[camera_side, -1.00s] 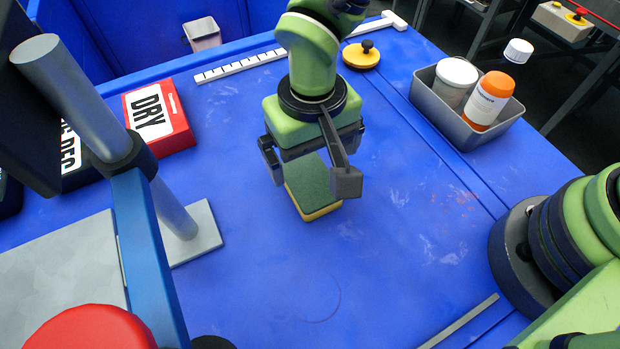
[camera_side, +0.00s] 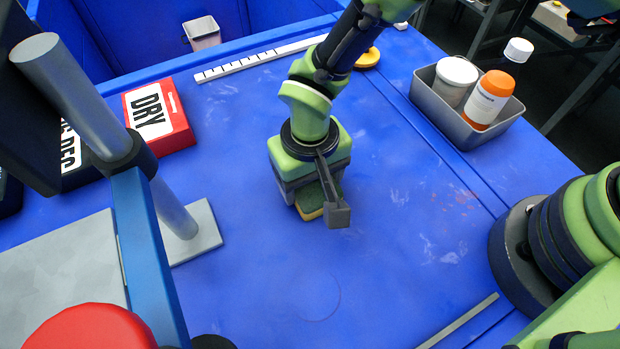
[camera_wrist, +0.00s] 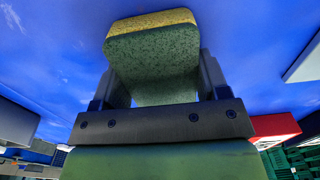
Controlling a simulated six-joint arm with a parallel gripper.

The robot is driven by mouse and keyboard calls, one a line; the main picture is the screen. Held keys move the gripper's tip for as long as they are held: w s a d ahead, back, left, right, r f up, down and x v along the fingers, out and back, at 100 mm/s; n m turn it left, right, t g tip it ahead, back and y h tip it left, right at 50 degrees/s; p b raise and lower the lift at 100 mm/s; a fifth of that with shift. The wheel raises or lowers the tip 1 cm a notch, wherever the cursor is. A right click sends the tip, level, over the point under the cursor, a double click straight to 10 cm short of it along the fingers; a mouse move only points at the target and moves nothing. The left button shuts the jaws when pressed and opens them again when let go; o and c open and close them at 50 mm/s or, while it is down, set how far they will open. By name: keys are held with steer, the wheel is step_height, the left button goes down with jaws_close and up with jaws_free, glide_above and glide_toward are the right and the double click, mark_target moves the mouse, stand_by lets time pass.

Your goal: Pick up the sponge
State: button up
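The sponge (camera_side: 309,207), green on top with a yellow layer below, sits at the middle of the blue table. It is partly hidden under my gripper (camera_side: 318,208) in the side view. My gripper is low, with its fingers around the sponge. In the wrist view the sponge (camera_wrist: 153,62) is between the two fingers of my gripper (camera_wrist: 160,82), close to both. I cannot tell whether the fingers press on it or a thin gap remains.
A red box marked DRY (camera_side: 158,118) and a grey post on a base plate (camera_side: 196,235) stand to the left. A grey tray (camera_side: 452,128) with a white jar and an orange-capped bottle is at the back right. The table right of the sponge is clear.

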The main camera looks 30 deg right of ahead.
steer(key=shift+c, duration=1)
steer(key=shift+r, duration=0.15)
